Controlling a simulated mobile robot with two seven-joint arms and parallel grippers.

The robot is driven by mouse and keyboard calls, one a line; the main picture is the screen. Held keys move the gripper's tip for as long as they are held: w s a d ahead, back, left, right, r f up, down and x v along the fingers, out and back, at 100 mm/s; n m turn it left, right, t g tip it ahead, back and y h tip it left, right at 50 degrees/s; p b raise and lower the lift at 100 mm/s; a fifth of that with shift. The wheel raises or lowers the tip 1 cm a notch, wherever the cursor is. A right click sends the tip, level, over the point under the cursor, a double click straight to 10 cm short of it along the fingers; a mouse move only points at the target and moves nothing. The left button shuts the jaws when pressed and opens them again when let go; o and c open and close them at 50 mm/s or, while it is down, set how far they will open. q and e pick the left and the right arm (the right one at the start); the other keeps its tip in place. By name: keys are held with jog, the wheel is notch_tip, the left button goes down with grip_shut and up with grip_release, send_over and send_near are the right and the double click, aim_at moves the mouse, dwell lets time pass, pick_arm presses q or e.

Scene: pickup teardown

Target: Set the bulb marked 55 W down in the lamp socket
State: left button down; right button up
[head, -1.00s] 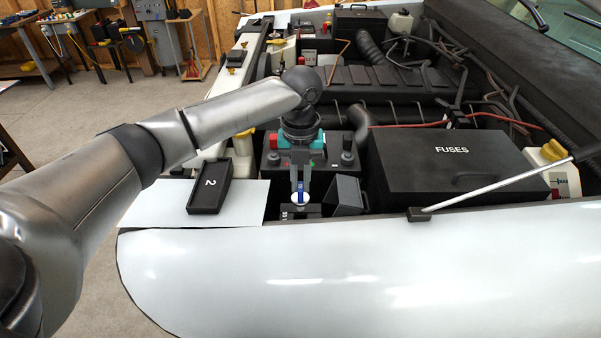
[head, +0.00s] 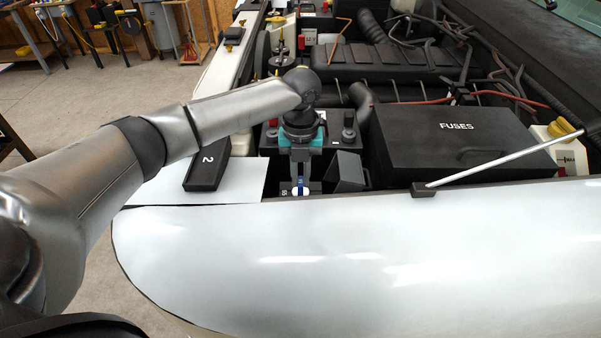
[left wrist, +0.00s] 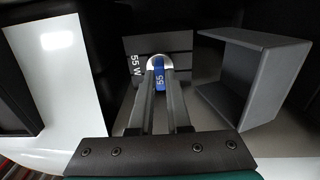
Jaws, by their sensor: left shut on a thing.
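My left gripper (head: 300,184) points down and is shut on a bulb (head: 300,191) with a white glass and a blue band. In the left wrist view the bulb (left wrist: 160,76) reads 55, and the fingers of the left gripper (left wrist: 160,90) close on its sides. The lamp socket is a dark block (left wrist: 178,44) marked 55 W, directly below the bulb. In the head view the socket block (head: 286,190) shows just around the bulb. The bulb and fingers hide the socket's opening, so I cannot tell how deep the bulb sits. My right gripper is not in view.
An open dark box-shaped housing (head: 347,171) stands close to the right of the socket. The black FUSES box (head: 455,150) is farther right. A black tray marked 2 (head: 207,170) lies on a white panel at left. The pale fender (head: 350,260) runs along the front.

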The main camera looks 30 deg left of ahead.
pick_arm(q)
jog(key=shift+f, duration=0.1)
jog(key=c, duration=0.8)
grip_release()
notch_tip(320, 180, up, 15)
jog(key=b, duration=0.1)
dwell(0.5)
